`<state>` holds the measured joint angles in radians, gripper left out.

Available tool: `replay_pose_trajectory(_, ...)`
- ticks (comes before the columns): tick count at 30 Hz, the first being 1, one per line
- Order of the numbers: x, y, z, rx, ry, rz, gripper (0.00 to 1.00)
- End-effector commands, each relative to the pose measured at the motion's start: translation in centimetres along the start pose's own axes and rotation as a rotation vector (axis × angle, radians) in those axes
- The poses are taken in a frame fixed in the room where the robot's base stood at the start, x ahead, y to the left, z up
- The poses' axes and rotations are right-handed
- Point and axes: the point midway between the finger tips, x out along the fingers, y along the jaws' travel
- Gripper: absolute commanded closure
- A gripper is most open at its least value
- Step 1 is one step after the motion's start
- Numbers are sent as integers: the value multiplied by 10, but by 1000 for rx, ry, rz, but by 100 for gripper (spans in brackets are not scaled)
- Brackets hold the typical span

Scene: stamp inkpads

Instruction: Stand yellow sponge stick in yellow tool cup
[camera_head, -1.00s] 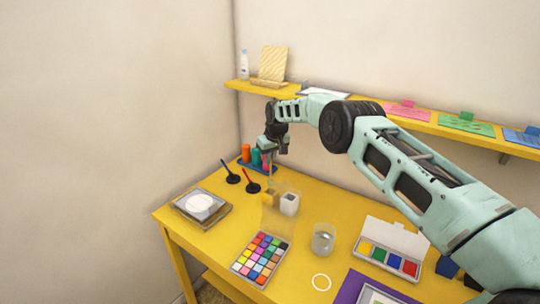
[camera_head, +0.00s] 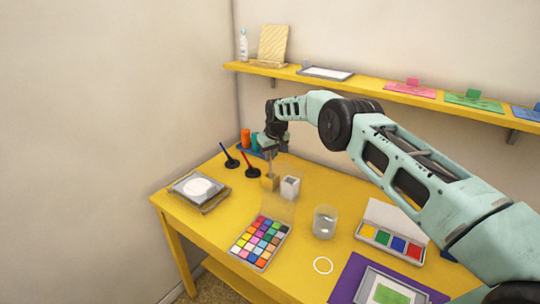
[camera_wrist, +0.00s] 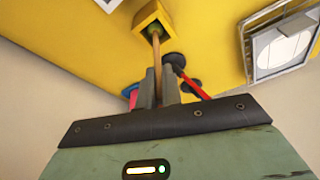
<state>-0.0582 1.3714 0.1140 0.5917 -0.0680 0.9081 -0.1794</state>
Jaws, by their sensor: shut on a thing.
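The yellow tool cup (camera_head: 270,183), a small square cup, stands on the yellow table beside a white square cup. It also shows in the wrist view (camera_wrist: 150,18) with its opening toward me. My gripper (camera_head: 270,152) is above the cup, pointing down. In the wrist view my gripper (camera_wrist: 158,95) is shut on a thin wooden stick (camera_wrist: 157,65), the sponge stick. The stick's far end appears inside the cup's opening, where a green patch shows. I cannot tell whether it touches the bottom.
A white square cup (camera_head: 290,187) stands close on the right. Red (camera_head: 252,170) and blue (camera_head: 230,160) handled tools stand to the left. A paint palette (camera_head: 260,243) and a clear cup (camera_head: 324,222) are in front. The shelf (camera_head: 380,91) runs behind.

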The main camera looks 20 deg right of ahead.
Motion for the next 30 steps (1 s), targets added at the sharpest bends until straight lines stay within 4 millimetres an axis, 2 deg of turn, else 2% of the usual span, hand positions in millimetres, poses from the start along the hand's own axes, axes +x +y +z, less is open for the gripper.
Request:
replay_pose_trajectory(6,0,0,0,0,0,0,100)
replay_pose_trajectory(9,0,0,0,0,0,0,68)
replay_pose_trajectory(17,0,0,0,0,0,0,68)
replay_pose_trajectory(22,-8,0,-1,0,1,0,68)
replay_pose_trajectory(26,-25,0,-1,0,2,0,68)
replay_pose_trajectory(30,-51,0,-1,0,3,1,68)
